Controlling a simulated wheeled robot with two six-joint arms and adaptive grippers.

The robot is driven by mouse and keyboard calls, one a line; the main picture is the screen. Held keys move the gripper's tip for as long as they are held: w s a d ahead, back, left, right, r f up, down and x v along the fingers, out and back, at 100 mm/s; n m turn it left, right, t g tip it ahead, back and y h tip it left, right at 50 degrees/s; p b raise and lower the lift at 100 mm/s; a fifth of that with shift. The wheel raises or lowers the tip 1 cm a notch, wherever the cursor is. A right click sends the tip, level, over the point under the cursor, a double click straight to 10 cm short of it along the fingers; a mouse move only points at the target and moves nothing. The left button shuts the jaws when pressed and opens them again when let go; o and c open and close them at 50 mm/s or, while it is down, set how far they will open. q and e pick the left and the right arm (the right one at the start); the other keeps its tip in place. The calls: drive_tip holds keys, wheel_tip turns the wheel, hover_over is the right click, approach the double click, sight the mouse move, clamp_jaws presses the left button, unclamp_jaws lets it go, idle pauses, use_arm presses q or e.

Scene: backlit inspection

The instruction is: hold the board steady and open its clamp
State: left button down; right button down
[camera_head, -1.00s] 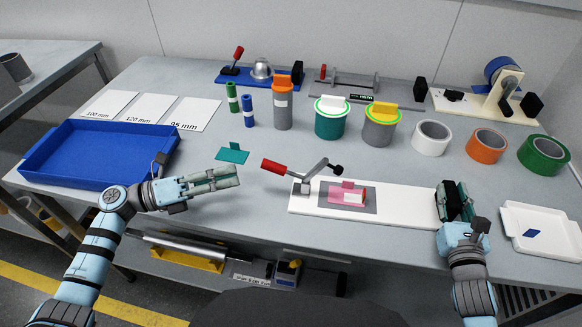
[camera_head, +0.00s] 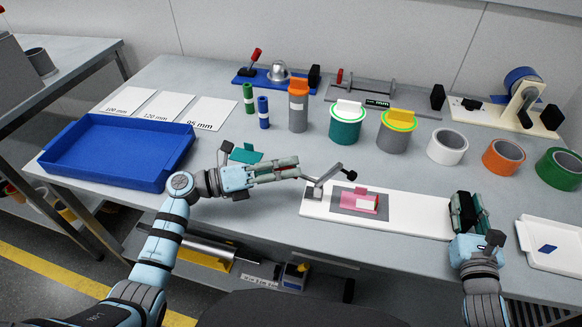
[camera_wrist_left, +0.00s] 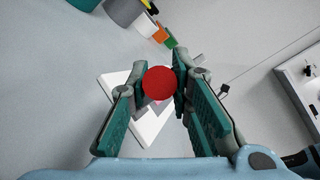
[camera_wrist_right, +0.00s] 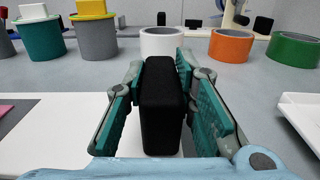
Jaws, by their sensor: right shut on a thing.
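The white board (camera_head: 420,218) lies flat on the table, with a grey plate and a pink piece (camera_head: 360,201) on it. The clamp (camera_head: 325,180) stands at the board's left end, its metal arm reaching up and right to a black tip. My left gripper (camera_head: 297,168) is at the clamp's red handle (camera_wrist_left: 160,83), which sits between its open fingers in the left wrist view. In the head view the fingers hide most of the handle. My right gripper (camera_head: 463,197) is shut on the black block (camera_wrist_right: 162,110) at the board's right end.
A blue tray (camera_head: 112,181) is on the left and a white tray (camera_head: 553,264) on the right. Cups and tape rolls, including a white roll (camera_head: 447,147), line the table behind the board.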

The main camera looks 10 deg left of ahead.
use_arm(q)
drive_tip(key=shift+a+f+n+t+h, duration=0.15)
drive_tip(key=shift+f+n+t+h, duration=0.15)
drive_tip(key=shift+f+t+h, duration=0.2)
drive_tip(key=c, duration=1.4)
unclamp_jaws()
drive_tip(key=shift+c, duration=0.2)
